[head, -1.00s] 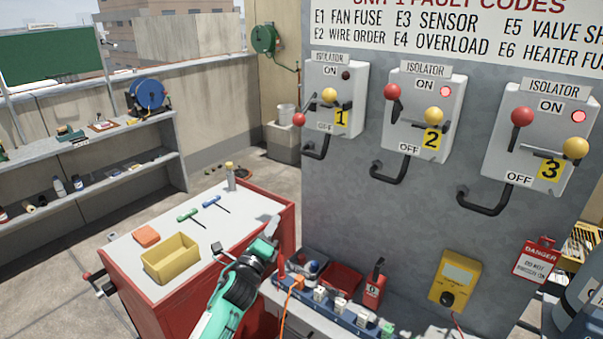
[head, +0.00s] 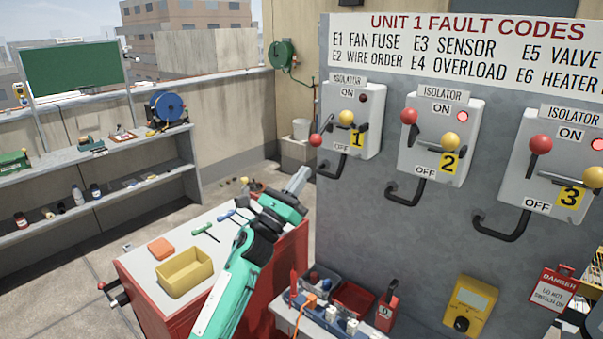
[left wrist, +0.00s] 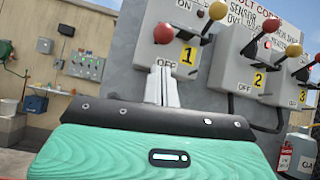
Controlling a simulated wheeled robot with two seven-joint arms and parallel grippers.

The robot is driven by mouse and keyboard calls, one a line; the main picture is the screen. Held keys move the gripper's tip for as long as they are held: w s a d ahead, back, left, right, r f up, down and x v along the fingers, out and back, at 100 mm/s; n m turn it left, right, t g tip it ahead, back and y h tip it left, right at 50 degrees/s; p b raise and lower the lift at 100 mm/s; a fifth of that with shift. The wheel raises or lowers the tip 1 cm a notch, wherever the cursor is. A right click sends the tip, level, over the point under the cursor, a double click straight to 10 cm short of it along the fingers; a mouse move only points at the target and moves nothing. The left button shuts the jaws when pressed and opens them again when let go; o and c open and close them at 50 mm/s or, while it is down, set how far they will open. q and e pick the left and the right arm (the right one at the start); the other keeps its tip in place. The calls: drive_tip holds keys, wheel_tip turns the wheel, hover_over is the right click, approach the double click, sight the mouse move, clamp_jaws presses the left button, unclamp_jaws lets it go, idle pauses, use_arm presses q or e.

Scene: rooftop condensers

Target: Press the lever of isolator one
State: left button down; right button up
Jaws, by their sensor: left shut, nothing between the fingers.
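Isolator one is a grey box (head: 369,139) with a yellow 1 tag (head: 357,140), on the panel's left side. Its red-knobbed lever (head: 316,140) points down and left, near the OFF mark. A yellow-knobbed handle (head: 346,117) sits beside it, and the lamp (head: 363,98) is dark. My left gripper (head: 302,176) is shut and empty, below and left of the red knob. In the left wrist view, the shut fingers (left wrist: 161,86) point up under the red knob (left wrist: 163,34), with a visible gap. My right gripper is not in view.
Isolator two (head: 432,153) and isolator three (head: 545,180) stand to the right, with red lamps lit. Black bar handles, one of them (head: 405,197) under isolator two, project below the boxes. A red cabinet (head: 222,312) holds a yellow bin (head: 184,271) below my arm.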

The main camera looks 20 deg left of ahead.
sight(324, 129)
use_arm(q)
drive_tip(key=p+x, duration=0.2)
drive_tip(key=x, duration=0.5)
drive_tip(key=shift+p, duration=0.35)
drive_tip(key=shift+r, duration=0.1)
drive_tip(key=shift+s+a+r+g+p, duration=0.1)
drive_tip(key=shift+s+r+g+p, duration=0.15)
drive_tip(key=shift+p, duration=0.25)
